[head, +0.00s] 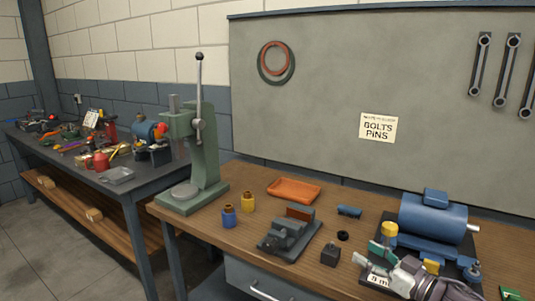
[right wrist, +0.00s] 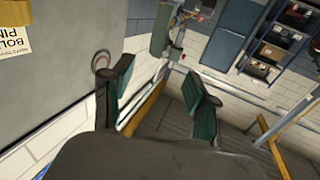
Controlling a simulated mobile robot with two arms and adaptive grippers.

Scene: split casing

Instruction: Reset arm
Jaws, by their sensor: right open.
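My right gripper (head: 405,262) is at the lower right of the head view, over the front of the workbench beside the blue motor-like casing (head: 433,218). Its green-padded fingers are spread. In the right wrist view the gripper (right wrist: 162,72) is open, with nothing between its fingers. The blue casing lies on its base at the bench's right and has a shaft at its right end. A yellow-topped part (head: 389,230) is just left of it. A white card (head: 379,281) lies partly under my arm. My left gripper is not in view.
A green press (head: 203,150) stands at the bench's left end. A grey vise (head: 288,240), an orange tray (head: 293,190), blue (head: 229,216) and yellow (head: 248,202) containers and a dark block (head: 330,255) stand along the bench. A cluttered second table (head: 128,188) is at far left.

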